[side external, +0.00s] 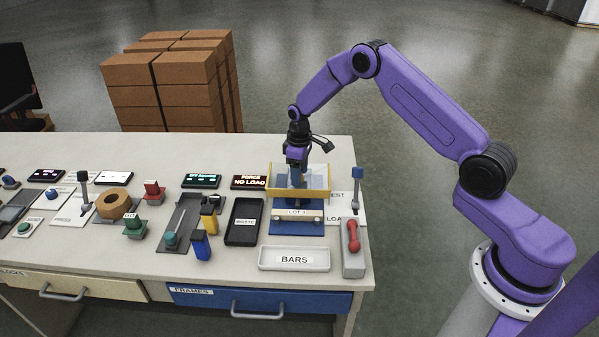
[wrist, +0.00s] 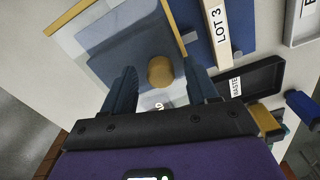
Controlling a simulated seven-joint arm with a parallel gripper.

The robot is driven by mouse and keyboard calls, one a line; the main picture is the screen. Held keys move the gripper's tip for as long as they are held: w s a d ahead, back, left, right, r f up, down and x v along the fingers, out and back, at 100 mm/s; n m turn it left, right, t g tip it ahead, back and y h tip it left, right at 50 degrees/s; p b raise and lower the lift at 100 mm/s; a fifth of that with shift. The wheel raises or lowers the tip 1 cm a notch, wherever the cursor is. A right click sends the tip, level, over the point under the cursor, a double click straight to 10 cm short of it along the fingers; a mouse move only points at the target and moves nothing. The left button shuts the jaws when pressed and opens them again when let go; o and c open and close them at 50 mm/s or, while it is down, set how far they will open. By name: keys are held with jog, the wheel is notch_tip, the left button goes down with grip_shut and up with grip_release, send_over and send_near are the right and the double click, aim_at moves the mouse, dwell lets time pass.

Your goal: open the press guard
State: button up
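The press guard (side external: 327,181) is a clear panel box with a yellow frame, on the blue press (side external: 298,228) at the right end of the bench. In the wrist view the guard's yellow edge (wrist: 92,10) runs across the upper left. My gripper (side external: 296,180) points down at the guard, its fingertips seen at the clear panels. In the wrist view its two dark fingers are apart, with a round golden knob (wrist: 160,71) showing between them. I cannot tell whether the fingers touch the knob. The guard's lower part is partly hidden by my gripper in the side view.
A LOT 3 bar (side external: 297,214) lies in front of the guard. A WASTE tray (side external: 243,222) is left of the press, a BARS tray (side external: 294,258) in front. A red-handled lever box (side external: 352,247) and a blue-topped lever (side external: 357,189) stand at right.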

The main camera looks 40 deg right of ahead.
notch_tip(320, 180, up, 18)
jog(key=shift+f, duration=0.25)
dwell(0.4)
jog(key=shift+a, duration=0.1)
jog(key=s+a+r+n, duration=0.25)
jog(key=s+a, duration=0.35)
jog(key=s, duration=0.4)
jog(key=s+a+r+n, duration=0.1)
jog(key=s+a+r, duration=0.2)
jog(key=s+a, duration=0.45)
jog(key=s+d+n, duration=0.1)
jog(key=s+d, duration=0.2)
jog(key=s, duration=0.9)
jog(key=s+d+f+n, duration=0.1)
jog(key=s+d+n, duration=0.1)
jog(key=s, duration=1.1)
jog(key=shift+d+f, duration=0.25)
jog(key=shift+d, duration=0.35)
